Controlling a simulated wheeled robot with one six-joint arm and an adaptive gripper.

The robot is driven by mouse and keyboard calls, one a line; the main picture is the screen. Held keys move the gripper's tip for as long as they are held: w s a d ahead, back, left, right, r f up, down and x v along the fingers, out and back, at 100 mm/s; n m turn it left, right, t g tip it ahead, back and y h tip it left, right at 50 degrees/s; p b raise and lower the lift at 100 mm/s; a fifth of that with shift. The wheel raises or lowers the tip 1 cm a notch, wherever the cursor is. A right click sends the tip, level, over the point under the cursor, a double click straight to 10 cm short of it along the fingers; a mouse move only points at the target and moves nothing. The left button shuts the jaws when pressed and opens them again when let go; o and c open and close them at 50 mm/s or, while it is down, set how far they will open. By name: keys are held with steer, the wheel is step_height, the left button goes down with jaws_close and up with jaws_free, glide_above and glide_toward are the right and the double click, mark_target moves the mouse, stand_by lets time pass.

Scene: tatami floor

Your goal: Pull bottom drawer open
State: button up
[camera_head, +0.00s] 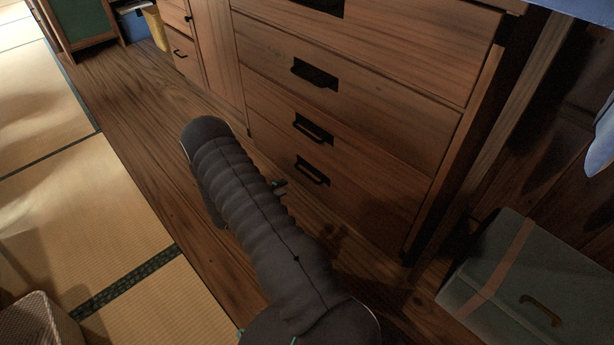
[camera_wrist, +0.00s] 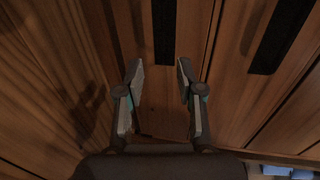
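The wooden chest's bottom drawer (camera_head: 365,205) is the lowest front in the head view and looks flush with the chest. Its black handle (camera_head: 312,171) is to the right of my arm. In the wrist view, my gripper (camera_wrist: 160,70) has its two fingers spread apart with nothing between them. It faces wooden drawer fronts, with a dark strip (camera_wrist: 164,30) beyond the fingertips; I cannot tell which drawer that strip belongs to. In the head view, my arm hides nearly all of the gripper, and only a small part shows beside the arm, below the bottom handle.
More drawers with black handles (camera_head: 314,74) are above. A green case (camera_head: 510,270) with a tan strap stands on the floor at right. A basket (camera_head: 38,325) is at lower left. Wood floor (camera_head: 140,120) and tatami (camera_head: 75,215) to the left are clear.

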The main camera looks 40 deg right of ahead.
mark_target(307, 175)
steer(key=x, duration=1.3)
steer(key=shift+b, duration=0.35)
jaws_close()
